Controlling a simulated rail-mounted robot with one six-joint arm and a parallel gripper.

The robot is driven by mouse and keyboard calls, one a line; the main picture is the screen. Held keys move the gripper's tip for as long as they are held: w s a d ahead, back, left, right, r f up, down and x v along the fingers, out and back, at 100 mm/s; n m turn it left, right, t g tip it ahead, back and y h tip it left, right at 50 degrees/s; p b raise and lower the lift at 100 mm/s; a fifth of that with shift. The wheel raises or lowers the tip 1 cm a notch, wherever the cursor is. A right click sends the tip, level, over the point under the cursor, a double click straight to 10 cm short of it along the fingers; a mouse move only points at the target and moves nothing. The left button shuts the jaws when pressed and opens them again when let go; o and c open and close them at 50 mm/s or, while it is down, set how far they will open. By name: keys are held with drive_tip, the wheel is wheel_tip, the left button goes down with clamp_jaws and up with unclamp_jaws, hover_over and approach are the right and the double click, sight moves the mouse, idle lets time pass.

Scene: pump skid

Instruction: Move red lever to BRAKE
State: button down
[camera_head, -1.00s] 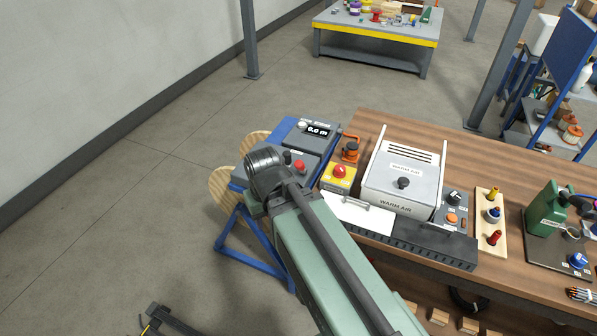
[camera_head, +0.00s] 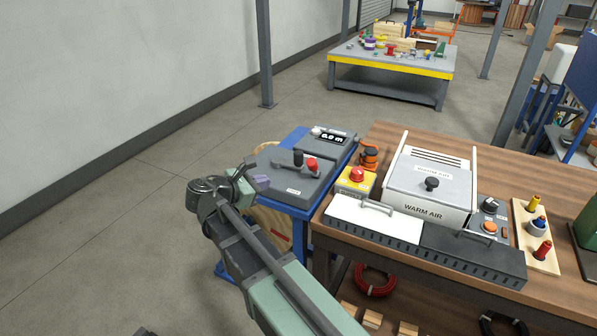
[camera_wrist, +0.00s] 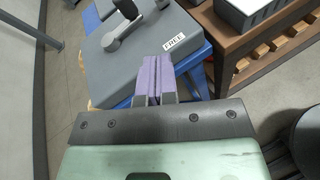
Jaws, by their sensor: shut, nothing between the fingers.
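A grey control box (camera_head: 276,182) stands on a blue stand, with a red knob (camera_head: 311,164) near its right edge. A black-tipped grey lever (camera_head: 297,158) is right beside the red knob. The wrist view shows the box top (camera_wrist: 120,62), a grey lever arm with a black knob (camera_wrist: 127,9), and a FREE label (camera_wrist: 174,42); no red part shows there. My gripper (camera_head: 261,183) is shut and empty, its purple fingertips at the box's near left side. In the wrist view the closed fingers (camera_wrist: 155,62) appear near the FREE label, apart from the lever. No BRAKE label is readable.
A box with a digital display (camera_head: 331,137) sits behind the grey box. To the right, a wooden bench (camera_head: 385,140) carries a yellow box with a red button (camera_head: 357,175) and a WARM AIR unit (camera_head: 430,190). Open floor lies to the left.

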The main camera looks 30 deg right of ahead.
drive_tip(key=b, duration=0.3)
approach(314, 169)
drive_tip(key=w+f, duration=0.1)
drive_tip(key=w+d+f, duration=0.1)
drive_tip(key=w+f, duration=0.1)
drive_tip(key=shift+f, duration=0.35)
drive_tip(key=shift+d+r+p, duration=0.75)
drive_tip(key=shift+d+r, duration=0.25)
drive_tip(key=shift+d, duration=0.15)
drive_tip(key=shift+w+d+r, duration=0.1)
drive_tip(key=shift+w+d, duration=0.05)
drive_tip(key=shift+d, duration=0.45)
